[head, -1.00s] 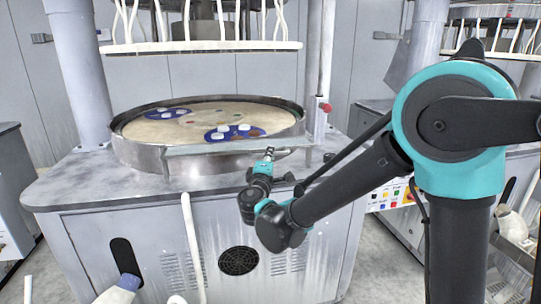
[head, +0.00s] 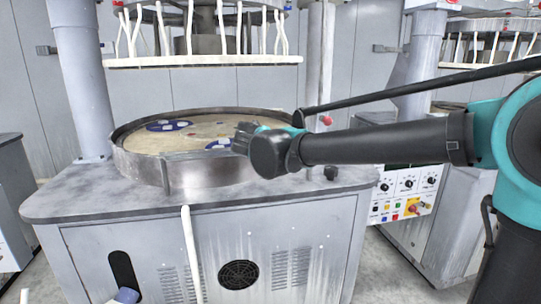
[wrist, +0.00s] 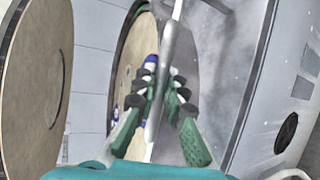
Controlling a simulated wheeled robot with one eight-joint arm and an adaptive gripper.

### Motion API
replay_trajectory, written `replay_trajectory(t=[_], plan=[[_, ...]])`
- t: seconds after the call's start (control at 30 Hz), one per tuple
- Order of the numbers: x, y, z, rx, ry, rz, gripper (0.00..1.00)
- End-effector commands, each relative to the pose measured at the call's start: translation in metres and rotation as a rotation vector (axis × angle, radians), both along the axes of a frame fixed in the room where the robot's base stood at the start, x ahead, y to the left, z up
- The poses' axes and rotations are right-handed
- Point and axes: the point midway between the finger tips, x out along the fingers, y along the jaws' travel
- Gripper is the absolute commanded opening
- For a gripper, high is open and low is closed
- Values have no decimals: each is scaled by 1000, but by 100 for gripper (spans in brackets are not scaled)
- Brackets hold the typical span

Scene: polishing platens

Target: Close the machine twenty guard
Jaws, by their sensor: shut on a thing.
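The machine twenty guard looks like the curved metal front piece (head: 205,172) of the basin around the platen (head: 185,137) in the head view. Its right part is hidden behind my arm. In the wrist view a thin grey metal edge (wrist: 171,40), which seems to be the guard's, runs between my fingers. My gripper (wrist: 163,82) is shut on this edge, with a green finger on each side. In the head view the gripper is mostly hidden behind my wrist, over the basin's front right rim.
Blue carriers (head: 169,126) with white pieces lie on the platen. A ring with white hoses (head: 203,61) hangs above it. A grey column (head: 80,90) stands at left. A control panel (head: 405,195) with knobs is at right.

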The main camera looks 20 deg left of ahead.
Motion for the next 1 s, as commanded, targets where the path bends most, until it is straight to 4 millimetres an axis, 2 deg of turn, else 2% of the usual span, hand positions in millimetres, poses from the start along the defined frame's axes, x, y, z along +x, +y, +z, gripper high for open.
replay_trajectory(t=[0.2, 0.4, 1.0], plan=[[18, 11, 27, -104, 173, -2, 0], [36, 22, 44, -201, 329, -2, 0], [77, 46, 67, -403, 658, -1, 0]])
